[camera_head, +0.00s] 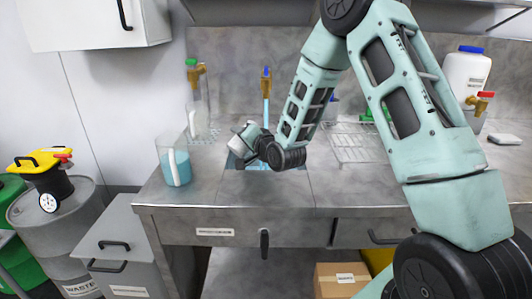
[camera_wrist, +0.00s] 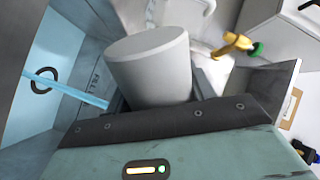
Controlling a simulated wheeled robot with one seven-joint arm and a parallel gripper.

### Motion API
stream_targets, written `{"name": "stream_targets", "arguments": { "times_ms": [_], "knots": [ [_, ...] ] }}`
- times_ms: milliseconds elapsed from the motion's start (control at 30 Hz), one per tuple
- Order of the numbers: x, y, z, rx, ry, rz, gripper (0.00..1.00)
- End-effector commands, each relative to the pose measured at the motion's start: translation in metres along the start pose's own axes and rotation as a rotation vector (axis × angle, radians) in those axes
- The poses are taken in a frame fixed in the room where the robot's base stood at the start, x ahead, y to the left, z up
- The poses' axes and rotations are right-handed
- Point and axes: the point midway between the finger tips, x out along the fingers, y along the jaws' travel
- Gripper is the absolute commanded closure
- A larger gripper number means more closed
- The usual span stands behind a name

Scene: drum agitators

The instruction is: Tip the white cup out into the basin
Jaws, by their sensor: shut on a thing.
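The white cup (camera_wrist: 150,65) is held in my gripper (camera_head: 246,143), which is shut on it. In the head view the cup (camera_head: 238,147) is tilted over the basin and partly hidden by the gripper. In the wrist view the cup's round grey-white end faces up in the picture; I cannot tell whether anything is inside. The basin (camera_wrist: 60,45) shows blue-tinted walls and floor with a dark drain ring at the left of the wrist view. In the head view only a little of it shows under the gripper.
A thin blue stream falls from the blue-handled tap (camera_head: 266,80) behind the gripper. A clear jug of blue liquid (camera_head: 174,165) stands left of the basin. A green-handled tap (camera_head: 194,72) is at the back left. A wire rack (camera_head: 355,145) lies to the right.

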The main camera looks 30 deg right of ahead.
Motion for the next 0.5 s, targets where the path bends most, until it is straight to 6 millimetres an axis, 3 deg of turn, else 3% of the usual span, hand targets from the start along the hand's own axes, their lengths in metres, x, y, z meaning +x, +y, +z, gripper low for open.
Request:
{"name": "stream_targets", "arguments": {
  "times_ms": [500],
  "knots": [
    [0.0004,0.0012,0.0001,0.04,-0.008,-0.001,0.67]
  ]
}}
